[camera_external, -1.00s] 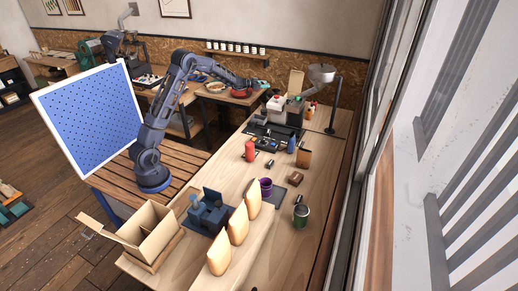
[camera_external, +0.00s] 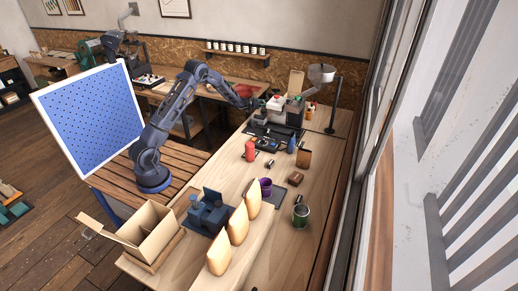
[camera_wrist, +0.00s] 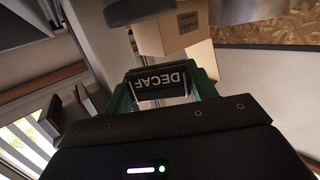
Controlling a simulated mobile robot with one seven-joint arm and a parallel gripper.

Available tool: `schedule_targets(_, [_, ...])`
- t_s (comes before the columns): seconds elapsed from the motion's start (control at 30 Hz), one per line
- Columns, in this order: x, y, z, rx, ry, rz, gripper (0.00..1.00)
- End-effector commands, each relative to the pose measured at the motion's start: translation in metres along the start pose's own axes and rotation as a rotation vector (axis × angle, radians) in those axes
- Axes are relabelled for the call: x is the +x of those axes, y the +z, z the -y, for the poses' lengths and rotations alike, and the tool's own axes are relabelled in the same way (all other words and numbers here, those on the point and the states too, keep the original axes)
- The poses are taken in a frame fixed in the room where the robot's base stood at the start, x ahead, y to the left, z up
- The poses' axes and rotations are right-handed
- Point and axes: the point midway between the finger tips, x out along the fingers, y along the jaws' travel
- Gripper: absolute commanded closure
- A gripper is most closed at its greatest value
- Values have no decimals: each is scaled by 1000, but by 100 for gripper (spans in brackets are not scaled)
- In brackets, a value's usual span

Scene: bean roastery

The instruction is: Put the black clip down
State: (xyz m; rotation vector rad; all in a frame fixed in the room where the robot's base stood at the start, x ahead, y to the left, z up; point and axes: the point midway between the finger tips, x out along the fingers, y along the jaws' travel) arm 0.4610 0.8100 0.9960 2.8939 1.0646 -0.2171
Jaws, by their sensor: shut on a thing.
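The black clip (camera_wrist: 160,78), with white letters reading DECAF, is between the two green fingers of my gripper (camera_wrist: 162,88) in the wrist view. The gripper is shut on it and the clip is held off any surface there. In the external view my gripper (camera_external: 263,103) is at the far left edge of the long wooden counter, beside the grey and white machine. The clip itself is too small to make out in that view.
The wooden counter (camera_external: 233,176) carries a red bottle (camera_external: 250,150), a purple cup (camera_external: 265,188), a green can (camera_external: 300,215) and several paper bags (camera_external: 239,226). A machine (camera_external: 294,112) stands near my gripper. A cardboard box (camera_wrist: 180,32) shows beyond the clip. Counter space between items is clear.

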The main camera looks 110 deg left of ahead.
Motion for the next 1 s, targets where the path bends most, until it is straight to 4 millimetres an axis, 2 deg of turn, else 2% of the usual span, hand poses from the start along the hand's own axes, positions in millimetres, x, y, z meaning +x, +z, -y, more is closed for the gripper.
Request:
schedule_targets(0.3, [6,38,0,-1,0,2,64])
schedule_targets(0.7, [6,43,0,-1,0,1,64])
schedule_targets(0.73, [6,43,0,0,0,1,42])
schedule_targets(0.83, [6,42,0,0,0,1,22])
schedule_targets(1.0, [6,42,0,0,0,1,21])
